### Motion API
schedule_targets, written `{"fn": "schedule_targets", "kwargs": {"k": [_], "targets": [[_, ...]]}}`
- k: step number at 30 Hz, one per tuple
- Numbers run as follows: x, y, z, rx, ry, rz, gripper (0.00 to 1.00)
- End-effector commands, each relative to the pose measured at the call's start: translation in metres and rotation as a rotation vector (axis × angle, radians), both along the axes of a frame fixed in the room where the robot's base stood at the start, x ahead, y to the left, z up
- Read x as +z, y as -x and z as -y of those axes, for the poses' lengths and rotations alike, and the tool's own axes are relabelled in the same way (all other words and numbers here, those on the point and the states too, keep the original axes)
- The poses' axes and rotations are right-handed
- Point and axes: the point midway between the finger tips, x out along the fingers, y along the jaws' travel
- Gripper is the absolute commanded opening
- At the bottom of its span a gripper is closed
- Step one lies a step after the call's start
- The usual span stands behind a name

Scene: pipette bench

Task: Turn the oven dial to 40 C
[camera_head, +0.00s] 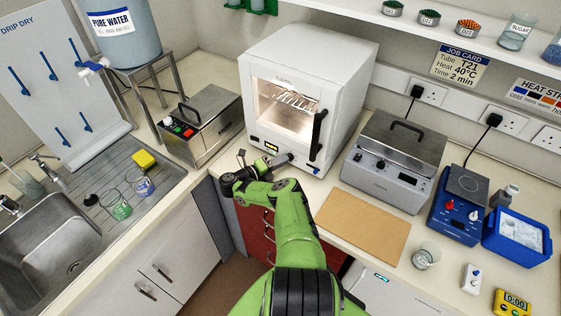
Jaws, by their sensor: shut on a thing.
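The white oven (345,85) stands at the back of the bench, with a lit window and a dark vertical door handle (319,130). My gripper (286,159) is at the lower front panel, just right of the display. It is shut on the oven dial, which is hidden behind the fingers. The dial's marking and the display's digits are too small to read. A job card (460,65) on the wall reads Tube T21, Heat 40°C, Time 2 min.
A steel bath with a lid (200,125) stands left of the oven, and a grey lidded device (395,160) stands right. A tan board (362,225) lies bare on the front bench. A blue hotplate (457,207) and blue tray (518,237) are farther right.

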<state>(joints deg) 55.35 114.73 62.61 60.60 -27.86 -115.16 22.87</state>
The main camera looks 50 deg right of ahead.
Motion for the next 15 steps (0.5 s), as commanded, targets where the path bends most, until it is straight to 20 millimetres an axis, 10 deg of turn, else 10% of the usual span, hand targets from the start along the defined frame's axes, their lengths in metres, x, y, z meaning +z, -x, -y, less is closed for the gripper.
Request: {"fn": "schedule_targets", "kwargs": {"k": [15], "targets": [[-0.0021,0.0015,0.0040,-0.009,0.033,-0.288,0.00]]}}
